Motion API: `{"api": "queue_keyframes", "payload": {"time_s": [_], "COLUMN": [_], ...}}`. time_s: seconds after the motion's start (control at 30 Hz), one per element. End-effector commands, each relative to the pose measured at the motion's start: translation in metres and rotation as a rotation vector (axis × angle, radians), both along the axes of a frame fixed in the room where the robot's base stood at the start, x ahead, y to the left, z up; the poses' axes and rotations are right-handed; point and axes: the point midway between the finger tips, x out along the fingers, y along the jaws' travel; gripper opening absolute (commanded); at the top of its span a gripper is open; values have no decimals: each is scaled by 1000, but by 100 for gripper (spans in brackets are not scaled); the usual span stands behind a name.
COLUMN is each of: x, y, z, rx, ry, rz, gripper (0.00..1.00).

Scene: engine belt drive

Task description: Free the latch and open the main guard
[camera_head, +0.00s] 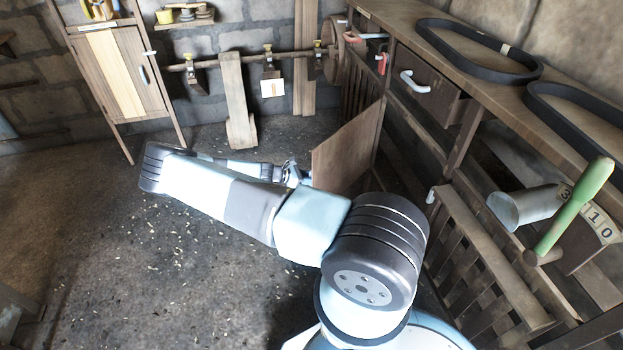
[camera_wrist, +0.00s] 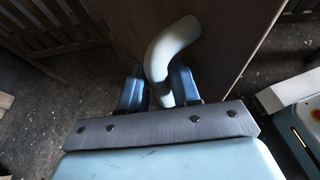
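The main guard, a brown wooden panel (camera_head: 347,150), stands swung out at an angle from the front of the wooden bench frame. In the wrist view the panel (camera_wrist: 215,45) fills the upper middle. A pale curved handle (camera_wrist: 170,45) sticks out from it. My gripper (camera_head: 295,175) is at the panel's left edge, low down. In the wrist view my gripper (camera_wrist: 159,82) has one finger on each side of the handle and appears shut on it. A small white peg (camera_head: 431,195) on the bench frame may be the latch; I cannot tell.
The bench (camera_head: 470,55) carries black belts (camera_head: 480,50). A drawer (camera_head: 425,85) with a white handle is under it. A green-handled lever (camera_head: 580,205) stands at right by a grey cylinder (camera_head: 525,205). A cabinet (camera_head: 120,75) is at back left. The floor (camera_head: 110,240) at left is open.

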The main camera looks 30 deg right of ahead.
Motion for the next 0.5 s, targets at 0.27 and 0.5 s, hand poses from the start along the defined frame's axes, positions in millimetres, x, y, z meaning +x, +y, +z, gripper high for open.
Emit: {"api": "queue_keyframes", "payload": {"time_s": [0.27, 0.5], "x": [0, 0], "y": [-2, -1], "z": [-1, -1], "rx": [0, 0], "ry": [0, -1], "rz": [0, 0], "gripper": [32, 11]}}
